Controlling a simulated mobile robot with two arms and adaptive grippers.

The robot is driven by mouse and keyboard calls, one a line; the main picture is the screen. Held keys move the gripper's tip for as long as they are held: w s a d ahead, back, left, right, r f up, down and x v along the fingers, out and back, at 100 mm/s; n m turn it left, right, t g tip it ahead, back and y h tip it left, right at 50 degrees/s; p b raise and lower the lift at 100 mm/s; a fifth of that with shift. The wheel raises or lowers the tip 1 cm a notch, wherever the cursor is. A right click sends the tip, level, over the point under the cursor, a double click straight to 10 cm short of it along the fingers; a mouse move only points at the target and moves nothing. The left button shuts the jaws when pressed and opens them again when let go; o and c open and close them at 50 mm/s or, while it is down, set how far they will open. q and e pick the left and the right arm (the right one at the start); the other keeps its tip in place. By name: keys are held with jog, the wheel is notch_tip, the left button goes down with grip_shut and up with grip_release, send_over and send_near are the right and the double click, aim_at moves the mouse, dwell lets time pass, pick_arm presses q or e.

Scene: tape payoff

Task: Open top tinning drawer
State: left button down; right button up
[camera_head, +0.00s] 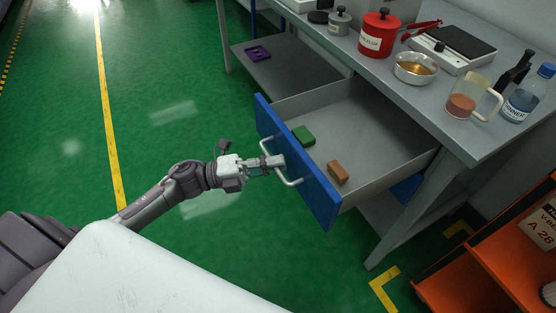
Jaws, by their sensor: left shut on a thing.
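The top drawer has a blue front (325,205) and grey inner walls. It is pulled out from under the grey workbench (448,121) and stands open. A green block (303,136) and a brown block (338,172) lie inside it. The gripper's fingers partly hide the handle. My right gripper is not in view.
On the bench stand a red can (379,36), a metal bowl (415,69), a scale (452,45), a glass jug (470,98) and a blue-capped bottle (527,95). An orange rack (480,255) stands at the lower right. The green floor to the left is clear.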

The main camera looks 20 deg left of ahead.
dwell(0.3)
pick_arm(q)
jog(key=c, duration=1.2)
grip_release()
jog(key=shift+a, duration=0.1)
jog(key=v, duration=1.2)
jog(key=shift+f, duration=0.15)
